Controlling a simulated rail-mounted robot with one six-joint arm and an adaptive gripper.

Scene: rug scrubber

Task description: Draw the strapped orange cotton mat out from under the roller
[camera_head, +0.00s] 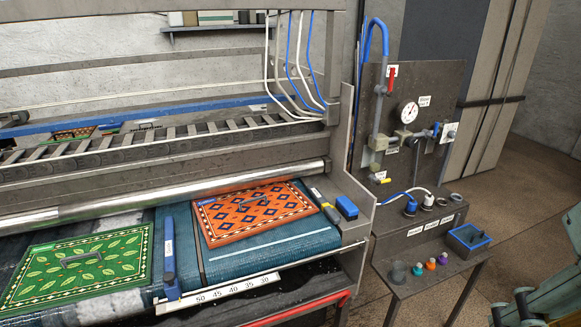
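The orange mat (235,228) has dark diamonds and a patterned border. It lies flat and slightly turned on the blue-green bed (225,266), right of centre. A dark strap or handle (252,202) shows on its middle. The long shiny roller (130,205) crosses just behind it. The mat's far edge comes close to the roller; I cannot tell how much of it is beneath. My gripper is not in view. Green-grey parts at the lower right corner look like my own arm, well away from the mat.
A green leaf-patterned mat (105,268) with a grey handle lies left, beyond a blue upright divider (170,262). A yellow-and-dark tool (326,208) and a blue block (347,207) sit right of the orange mat. A numbered scale (237,287) runs along the front edge.

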